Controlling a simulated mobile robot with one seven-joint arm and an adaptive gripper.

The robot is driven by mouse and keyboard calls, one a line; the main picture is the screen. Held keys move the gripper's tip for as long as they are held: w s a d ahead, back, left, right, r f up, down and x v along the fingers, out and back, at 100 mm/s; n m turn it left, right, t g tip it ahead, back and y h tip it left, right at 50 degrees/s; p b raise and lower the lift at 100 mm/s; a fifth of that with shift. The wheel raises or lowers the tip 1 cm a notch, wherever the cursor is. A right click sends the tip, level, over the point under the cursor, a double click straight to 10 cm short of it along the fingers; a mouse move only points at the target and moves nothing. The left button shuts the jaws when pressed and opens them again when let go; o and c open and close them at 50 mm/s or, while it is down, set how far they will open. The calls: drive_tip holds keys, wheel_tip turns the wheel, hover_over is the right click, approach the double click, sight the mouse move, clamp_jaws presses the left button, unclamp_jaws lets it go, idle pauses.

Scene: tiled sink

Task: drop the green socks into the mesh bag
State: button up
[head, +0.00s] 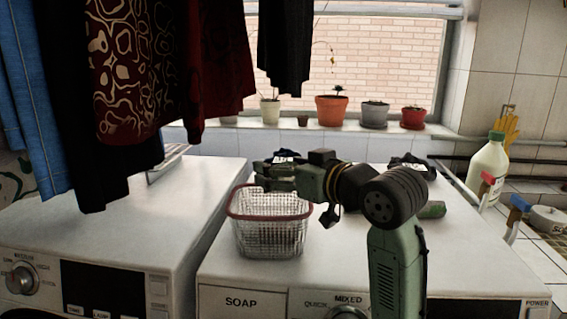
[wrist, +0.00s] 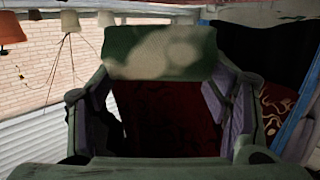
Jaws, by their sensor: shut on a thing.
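The mesh bag (head: 268,232) is a pale, basket-like mesh container with a dark red rim, upright on the front left of the right-hand washing machine. My gripper (head: 270,174) is above its back rim in the head view. In the wrist view my gripper (wrist: 160,85) is shut on a pale green, mottled cloth-like thing, which appears to be the green socks (wrist: 160,52). In the head view, my gripper makes the held thing hard to tell apart. Another green roll (head: 432,210) lies on the machine top, right of my arm.
Dark cloth pieces (head: 410,163) lie at the back of the right-hand machine (head: 475,255). The left-hand machine top (head: 120,215) is largely clear. Clothes (head: 130,70) hang above it. Potted plants (head: 332,109) line the sill. A white bottle (head: 488,170) stands at right.

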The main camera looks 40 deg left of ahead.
wheel_tip(320, 180, down, 4)
drive_tip(key=b, duration=0.3)
drive_tip(key=shift+f, duration=0.1)
drive_tip(key=o, duration=1.2)
drive_tip(key=v, duration=1.2)
drive_tip(key=shift+w, duration=0.1)
